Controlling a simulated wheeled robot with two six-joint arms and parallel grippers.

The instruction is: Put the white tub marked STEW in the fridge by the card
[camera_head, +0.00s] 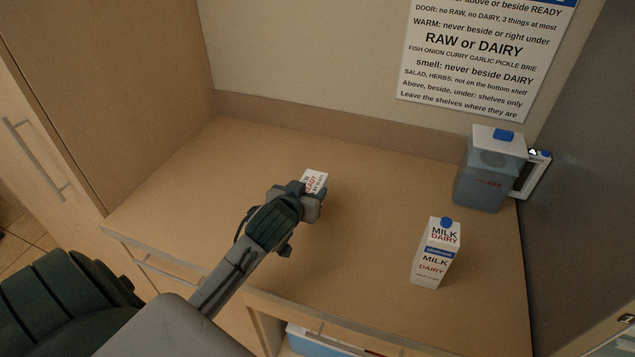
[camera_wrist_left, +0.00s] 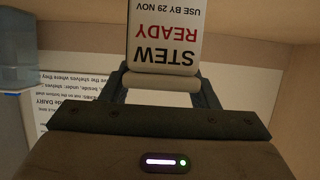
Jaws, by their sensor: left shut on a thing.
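My left gripper (camera_head: 309,199) is shut on the white tub marked STEW (camera_head: 315,181), over the wooden counter. In the left wrist view the tub (camera_wrist_left: 165,40) sits between the fingers of the gripper (camera_wrist_left: 163,82), with the words STEW, READY and USE BY 29 NOV upside down in the picture. In the head view the gripper hides most of the tub, and I cannot tell whether it touches the counter. The card (camera_head: 475,55) hangs on the back wall at upper right, with rules in print, its top cut off. My right gripper is not in view.
A milk carton marked DAIRY (camera_head: 436,255) stands on the counter (camera_head: 370,230) at right. A clear jug with a white lid (camera_head: 490,170) stands behind it, near a grey panel (camera_head: 585,150). A pale cupboard (camera_head: 120,90) rises at left. The counter's middle is mostly clear.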

